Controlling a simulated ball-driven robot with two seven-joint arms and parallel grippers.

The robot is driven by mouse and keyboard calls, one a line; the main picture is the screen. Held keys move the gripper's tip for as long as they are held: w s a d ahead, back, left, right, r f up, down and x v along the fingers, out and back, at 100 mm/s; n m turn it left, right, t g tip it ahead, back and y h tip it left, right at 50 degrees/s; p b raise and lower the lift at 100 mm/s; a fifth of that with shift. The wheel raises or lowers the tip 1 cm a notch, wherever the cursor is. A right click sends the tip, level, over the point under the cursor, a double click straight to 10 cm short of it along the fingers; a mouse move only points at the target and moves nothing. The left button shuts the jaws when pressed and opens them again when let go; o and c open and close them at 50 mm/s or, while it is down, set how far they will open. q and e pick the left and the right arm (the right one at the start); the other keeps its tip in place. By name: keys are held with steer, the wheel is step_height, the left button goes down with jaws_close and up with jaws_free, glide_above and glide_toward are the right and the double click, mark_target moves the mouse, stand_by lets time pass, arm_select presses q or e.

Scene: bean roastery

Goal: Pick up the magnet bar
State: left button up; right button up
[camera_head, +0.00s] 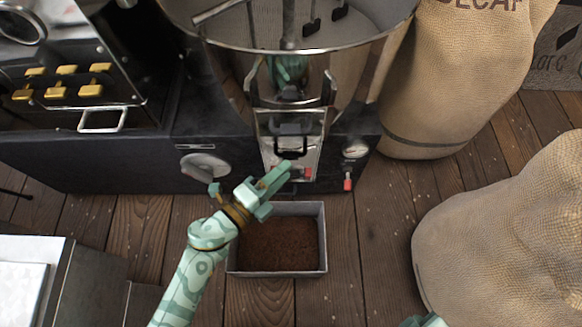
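My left gripper (280,176) reaches in from the lower left, its fingers pointing up and right at the front of the roaster's discharge chute (290,140). A small bar with red parts (308,172) shows at the foot of the chute, right at the fingertips. It may be the magnet bar, but the fingers partly cover it. The fingers look close together; I cannot tell whether they touch or grip the bar. A small green part of my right arm (428,321) shows at the bottom edge; its gripper's state cannot be made out.
A grey tray (322,240) of brown grounds lies on the wooden floor below the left gripper. A round metal drum (350,70) stands above the chute. Burlap sacks (450,80) crowd the right side. A panel with yellow switches (65,83) is at upper left.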

arm_select(q)
steer(key=shift+w+d, duration=0.35)
jaws_close()
steer(key=shift+r, duration=0.1)
